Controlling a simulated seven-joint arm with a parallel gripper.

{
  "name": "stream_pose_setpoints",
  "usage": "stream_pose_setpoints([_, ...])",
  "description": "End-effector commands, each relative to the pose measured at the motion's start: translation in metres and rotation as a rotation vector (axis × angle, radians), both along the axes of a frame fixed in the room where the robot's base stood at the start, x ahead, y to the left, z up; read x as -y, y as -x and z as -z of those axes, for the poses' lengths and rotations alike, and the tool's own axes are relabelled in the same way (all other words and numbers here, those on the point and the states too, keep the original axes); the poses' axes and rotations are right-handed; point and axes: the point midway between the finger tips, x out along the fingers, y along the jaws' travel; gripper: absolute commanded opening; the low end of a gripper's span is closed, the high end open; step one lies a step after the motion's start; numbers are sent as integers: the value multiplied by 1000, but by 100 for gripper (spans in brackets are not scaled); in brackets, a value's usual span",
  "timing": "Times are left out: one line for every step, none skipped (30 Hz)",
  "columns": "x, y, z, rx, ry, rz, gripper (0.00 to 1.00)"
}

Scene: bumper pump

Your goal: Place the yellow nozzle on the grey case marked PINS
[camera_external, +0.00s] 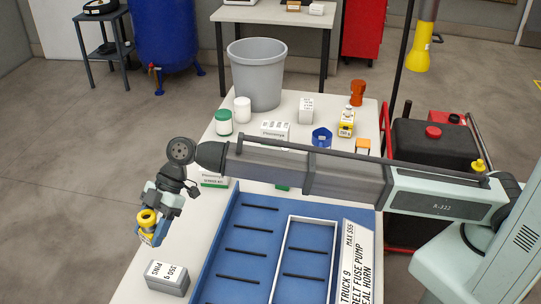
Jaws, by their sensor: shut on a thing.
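My gripper (151,232) is at the left of the view, over the left edge of the table. It is shut on the yellow nozzle (148,217), which is held in the air with its round open end facing up. The grey case marked PINS (167,278) lies on the table's near left part, below and slightly right of my gripper. The nozzle and the case are apart. The jaws hide the nozzle's lower part.
A blue tray (224,262) with slots lies right of the case, with a labelled white strip (356,262) at its right. My arm spans above the table.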

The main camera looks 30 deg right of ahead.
Motion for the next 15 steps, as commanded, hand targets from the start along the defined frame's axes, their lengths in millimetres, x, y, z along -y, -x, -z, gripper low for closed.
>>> stream_pose_setpoints([0, 1, 6, -2, 0, 0, 14])
stream_pose_setpoints([0, 1, 10, -2, 1, -1, 14])
stream_pose_setpoints([0, 1, 16, -2, 1, -1, 14])
stream_pose_setpoints([0, 1, 19, -2, 0, 0, 14])
stream_pose_setpoints([0, 1, 22, 0, -1, 0, 14])
stream_pose_setpoints([0, 0, 24, -1, -2, 0, 14])
stream_pose_setpoints([0, 0, 26, -1, -2, 0, 14])
stream_pose_setpoints([0, 0, 28, -1, -2, 0, 14])
stream_pose_setpoints([0, 0, 31, 0, -1, 0, 14])
stream_pose_setpoints([0, 0, 34, -1, -1, -1, 14])
stream_pose_setpoints([0, 0, 36, -2, 0, 0, 14])
stream_pose_setpoints([0, 0, 40, -2, 0, 0, 14])
stream_pose_setpoints([0, 0, 44, -2, 0, 0, 14])
stream_pose_setpoints([0, 1, 48, -2, 0, 1, 14])
stream_pose_setpoints([0, 1, 53, -2, 0, 1, 14])
